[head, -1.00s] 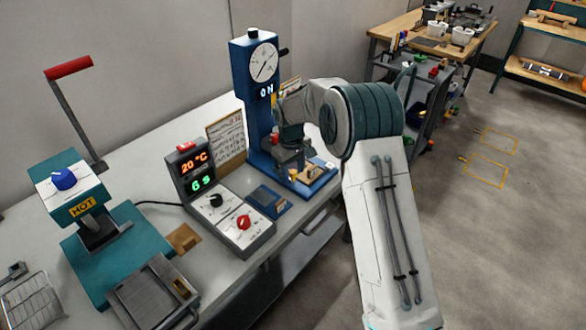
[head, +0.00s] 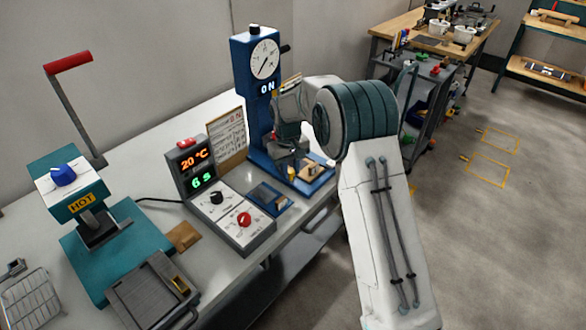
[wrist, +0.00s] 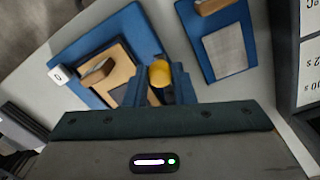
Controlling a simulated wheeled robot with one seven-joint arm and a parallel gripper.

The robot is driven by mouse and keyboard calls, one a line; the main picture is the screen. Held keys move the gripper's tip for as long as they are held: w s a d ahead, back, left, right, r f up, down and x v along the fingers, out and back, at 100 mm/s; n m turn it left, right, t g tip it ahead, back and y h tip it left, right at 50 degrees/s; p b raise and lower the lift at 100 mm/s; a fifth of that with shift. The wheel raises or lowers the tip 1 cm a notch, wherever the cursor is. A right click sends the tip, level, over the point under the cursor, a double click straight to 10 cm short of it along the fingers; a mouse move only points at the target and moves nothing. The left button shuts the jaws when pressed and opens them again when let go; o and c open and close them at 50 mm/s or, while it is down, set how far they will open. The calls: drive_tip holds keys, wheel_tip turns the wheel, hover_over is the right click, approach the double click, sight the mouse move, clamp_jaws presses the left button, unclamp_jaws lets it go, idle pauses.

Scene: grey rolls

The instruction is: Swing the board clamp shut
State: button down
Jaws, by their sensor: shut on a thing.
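The blue gauge stand (head: 256,100) rises at the back of the bench, with a dial on top. Its blue base (head: 322,182) carries a tan board (head: 312,168); the board also shows in the wrist view (wrist: 117,66) with a wooden block on it. A yellow knob (wrist: 160,73) sits between the fingers of my gripper (wrist: 162,82), which is shut on it. I take the knob to be the clamp's handle; the clamp's arm and hinge are mostly hidden. In the head view my gripper (head: 288,165) is low in front of the stand, partly covered by my arm.
A smaller blue plate (head: 269,195) with a grey pad lies close left of the base. The control box (head: 228,214) reads 20 °C and 6 s. A teal hot press (head: 75,195) stands farther left. Open floor (head: 500,230) lies at right.

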drive_tip(key=m, duration=0.2)
drive_tip(key=a+m, duration=0.1)
drive_tip(key=s+a+m, duration=0.1)
drive_tip(key=m, duration=0.1)
drive_tip(key=shift+a+m+b, duration=0.25)
drive_tip(key=shift+m+b, duration=0.05)
drive_tip(key=shift+b, duration=0.05)
drive_tip(key=a+m, duration=0.1)
drive_tip(key=m, duration=0.3)
drive_tip(key=shift+w+a, duration=0.1)
drive_tip(key=shift+a, duration=0.3)
drive_tip(key=shift+w+a+m+p, duration=0.2)
drive_tip(key=shift+a+m+p, duration=0.3)
drive_tip(key=shift+m, duration=0.8)
drive_tip(key=c, duration=1.2)
unclamp_jaws()
drive_tip(key=shift+g, duration=0.3)
drive_tip(key=shift+r, duration=0.15)
wheel_tip(320, 180, up, 14)
drive_tip(key=shift+w+a+f+b, duration=0.2)
drive_tip(key=shift+a+b, duration=0.1)
drive_tip(key=shift+b, duration=0.05)
